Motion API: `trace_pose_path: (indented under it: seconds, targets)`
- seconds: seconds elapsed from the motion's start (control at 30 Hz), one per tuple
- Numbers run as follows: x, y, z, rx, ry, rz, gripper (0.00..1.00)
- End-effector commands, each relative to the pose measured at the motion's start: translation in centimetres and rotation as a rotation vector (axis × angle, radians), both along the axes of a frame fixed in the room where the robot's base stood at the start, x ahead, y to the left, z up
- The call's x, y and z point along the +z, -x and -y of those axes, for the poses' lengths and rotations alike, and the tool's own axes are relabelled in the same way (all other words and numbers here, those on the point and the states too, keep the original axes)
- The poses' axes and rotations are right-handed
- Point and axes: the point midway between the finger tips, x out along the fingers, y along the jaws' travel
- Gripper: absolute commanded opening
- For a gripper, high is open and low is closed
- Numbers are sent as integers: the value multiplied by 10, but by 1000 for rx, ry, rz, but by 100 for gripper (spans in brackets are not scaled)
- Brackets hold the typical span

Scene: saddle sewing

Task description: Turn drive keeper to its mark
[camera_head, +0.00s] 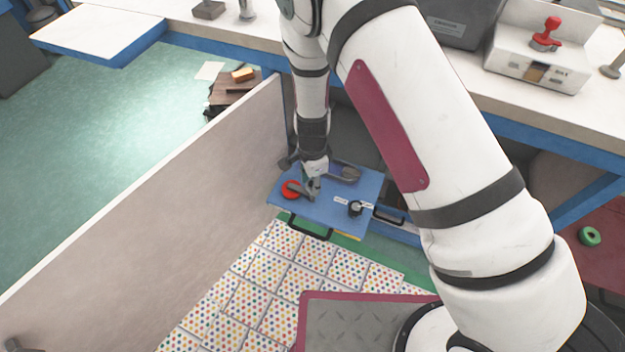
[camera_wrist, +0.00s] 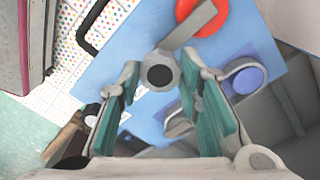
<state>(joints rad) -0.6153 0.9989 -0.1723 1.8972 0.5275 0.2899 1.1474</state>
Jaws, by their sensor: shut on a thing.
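A grey lever, apparently the drive keeper, lies across a red disc (camera_head: 290,190) on a blue panel (camera_head: 330,215). In the wrist view the lever (camera_wrist: 188,30) runs from the red disc (camera_wrist: 208,12) down to a round end with a dark centre. My gripper (camera_head: 313,191) reaches down over the panel beside the red disc. In the wrist view my gripper (camera_wrist: 160,76) has its teal-padded fingers on either side of the lever's round end, shut on it. I cannot make out a mark for the lever.
A black knob (camera_head: 356,208) with pale labels and a grey looped part (camera_head: 347,173) sit on the panel. A black handle (camera_head: 310,229) stands at its front edge. A tall pale partition (camera_head: 160,200) rises to the left. A white bench (camera_head: 590,120) runs behind.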

Motion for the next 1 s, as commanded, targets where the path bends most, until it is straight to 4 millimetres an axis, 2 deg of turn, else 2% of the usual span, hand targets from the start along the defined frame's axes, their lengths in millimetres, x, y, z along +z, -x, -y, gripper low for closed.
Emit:
trace_pose_path:
  seconds: [0.47, 0.5, 0.57, 0.6, 0.87, 1.0]
  targets:
    - [-1, 1, -1, -16, -1, -3, 0]
    - [-1, 1, -1, -16, -1, -3, 37]
    - [-1, 1, -1, -16, -1, -3, 50]
    - [-1, 1, 0, -16, 0, -2, 52]
    - [0, 0, 0, -14, -1, 0, 52]
    - [8, 0, -1, -14, -1, 2, 52]
